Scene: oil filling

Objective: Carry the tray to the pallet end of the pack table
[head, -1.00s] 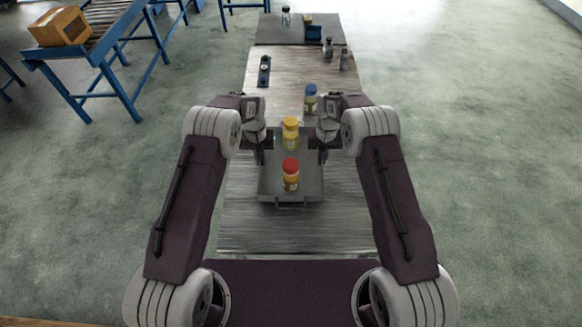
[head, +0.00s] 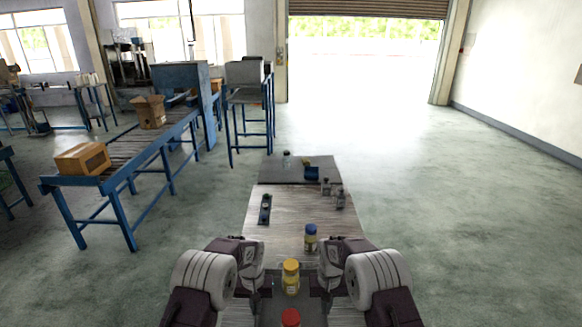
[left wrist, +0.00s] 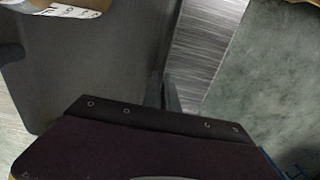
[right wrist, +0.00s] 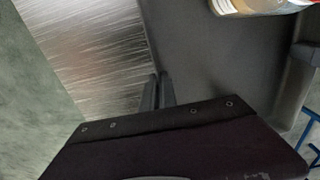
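The dark grey tray (head: 311,306) sits low in the head view between my arms, its near part cut off by the frame. In it stand a bottle with a yellow cap (head: 290,278) and a bottle with a red cap (head: 290,318). My left gripper (head: 262,288) is at the tray's left side; in the left wrist view its fingers (left wrist: 166,95) are close together on the tray's edge. My right gripper (head: 324,288) is at the right side; its fingers (right wrist: 156,92) are likewise closed on the edge. I cannot tell whether the tray touches the table.
The metal table (head: 280,225) runs ahead to a dark far section (head: 275,172) with a blue bin (head: 311,173). A blue-capped bottle (head: 310,240) stands just beyond the tray. A dark device (head: 265,210) and small bottles (head: 340,199) stand further on. A conveyor (head: 130,165) is left.

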